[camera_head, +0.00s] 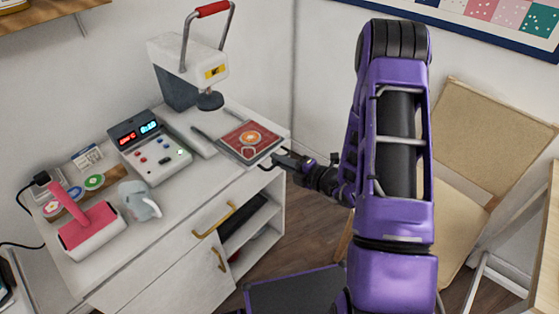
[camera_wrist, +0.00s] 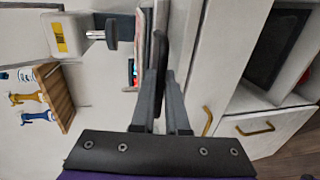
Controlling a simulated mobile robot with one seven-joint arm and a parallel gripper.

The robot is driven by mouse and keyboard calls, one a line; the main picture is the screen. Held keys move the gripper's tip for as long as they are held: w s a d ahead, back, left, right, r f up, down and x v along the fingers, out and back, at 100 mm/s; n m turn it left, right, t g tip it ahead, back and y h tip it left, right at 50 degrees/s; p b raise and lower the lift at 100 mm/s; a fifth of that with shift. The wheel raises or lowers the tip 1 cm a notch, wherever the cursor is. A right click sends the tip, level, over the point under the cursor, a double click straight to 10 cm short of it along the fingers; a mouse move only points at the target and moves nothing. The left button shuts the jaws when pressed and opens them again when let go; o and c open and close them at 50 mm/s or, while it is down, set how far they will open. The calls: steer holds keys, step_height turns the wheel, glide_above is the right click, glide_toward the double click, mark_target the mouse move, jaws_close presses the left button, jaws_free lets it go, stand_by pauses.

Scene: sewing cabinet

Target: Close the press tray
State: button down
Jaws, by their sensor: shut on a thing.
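The heat press (camera_head: 190,66) stands at the back of the white cabinet, with a red-gripped lever raised above its white head. Its press tray (camera_head: 262,158) is pulled out to the right of the press and carries a red sheet with an orange and white design (camera_head: 247,138). My gripper (camera_head: 281,161) is at the tray's front right edge. In the wrist view my gripper (camera_wrist: 164,72) is shut on a dark part at the tray's edge, probably its handle; the fingers hide much of it. The press head (camera_wrist: 72,35) shows at upper left there.
A control box (camera_head: 149,148) with lit displays, a pink-handled tool (camera_head: 80,222) and a grey-white tool (camera_head: 139,200) stand left on the cabinet top. A brass drawer handle (camera_head: 214,220) is below. A tan chair (camera_head: 485,165) stands at right.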

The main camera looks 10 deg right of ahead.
mark_target(237, 132)
steer(key=r+x, duration=0.1)
steer(key=x, duration=0.4)
steer(key=r+b+x, duration=0.1)
steer(key=x, duration=0.5)
steer(key=r+x, duration=0.1)
steer(key=x, duration=0.4)
steer(key=shift+w+a+r, duration=0.2)
steer(key=shift+w+a, duration=0.15)
steer(key=shift+w, duration=0.3)
steer(key=shift+w+a+r, duration=0.1)
steer(key=c, duration=0.9)
jaws_free()
steer(key=shift+w+a, duration=0.1)
steer(key=shift+c, duration=0.2)
steer(key=shift+r, duration=0.1)
steer(key=v, duration=1.7)
steer(key=shift+s+d+f+p, duration=0.25)
steer(key=shift+s+p, duration=0.05)
steer(key=shift+s, duration=0.05)
